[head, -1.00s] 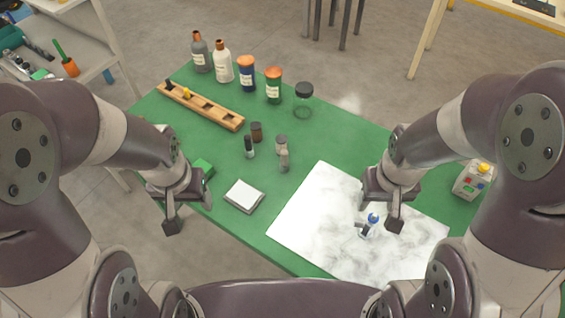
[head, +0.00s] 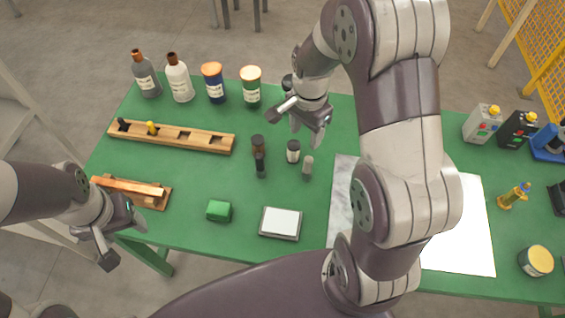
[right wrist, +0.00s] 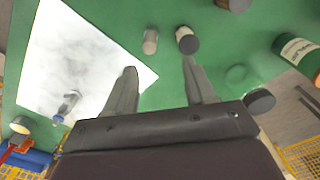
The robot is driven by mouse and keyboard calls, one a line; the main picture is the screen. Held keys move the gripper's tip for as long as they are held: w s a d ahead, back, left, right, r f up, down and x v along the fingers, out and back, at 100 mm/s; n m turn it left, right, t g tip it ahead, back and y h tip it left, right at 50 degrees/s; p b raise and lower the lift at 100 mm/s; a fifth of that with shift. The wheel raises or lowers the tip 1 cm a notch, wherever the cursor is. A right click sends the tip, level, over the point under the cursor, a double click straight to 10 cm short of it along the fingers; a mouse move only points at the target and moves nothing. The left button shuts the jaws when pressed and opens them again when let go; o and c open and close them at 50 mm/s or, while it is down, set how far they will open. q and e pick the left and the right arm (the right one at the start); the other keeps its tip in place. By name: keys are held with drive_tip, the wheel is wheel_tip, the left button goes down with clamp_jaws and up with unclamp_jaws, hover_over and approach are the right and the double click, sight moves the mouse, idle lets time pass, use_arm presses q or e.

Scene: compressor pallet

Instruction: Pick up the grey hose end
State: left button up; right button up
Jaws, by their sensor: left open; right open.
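No hose can be made out. The only small grey piece is a short grey cylinder (head: 307,166) standing on the green table, just right of a small jar (head: 293,152); I cannot tell if it is the hose end. In the right wrist view the grey cylinder (right wrist: 150,41) lies beyond the fingertips, left of the dark-capped jar (right wrist: 186,40). My right gripper (head: 306,130) is open and empty above the table, behind the cylinder. It also shows in the right wrist view (right wrist: 160,66). My left gripper (head: 124,241) is open and empty at the table's front left edge.
Several bottles stand at the back left behind a wooden rack (head: 195,141). Dark vials (head: 260,166) stand left of the small jar. A green block (head: 219,211) and a white-topped pad (head: 281,223) lie in front. A marble sheet (head: 470,240) lies right, partly hidden by my arm.

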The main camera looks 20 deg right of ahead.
sight(307, 165)
drive_tip(key=shift+s+d+f+m, duration=0.3)
drive_tip(key=shift+s+d+f, duration=0.1)
drive_tip(key=shift+f, duration=0.2)
drive_tip(key=shift+s+d+f+m, duration=0.3)
drive_tip(key=shift+s+d+f, duration=0.1)
drive_tip(key=shift+f, duration=0.2)
drive_tip(key=f, duration=0.3)
drive_tip(key=a+f, duration=0.1)
drive_tip(key=shift+w+f, duration=0.4)
drive_tip(key=f, duration=0.2)
drive_tip(key=s+f+p, duration=0.1)
drive_tip(key=f, duration=0.2)
drive_tip(key=shift+d, duration=0.2)
drive_tip(key=shift+w+a+f, duration=0.1)
drive_tip(key=shift+w+f, duration=0.05)
drive_tip(key=shift+f, duration=0.15)
clamp_jaws()
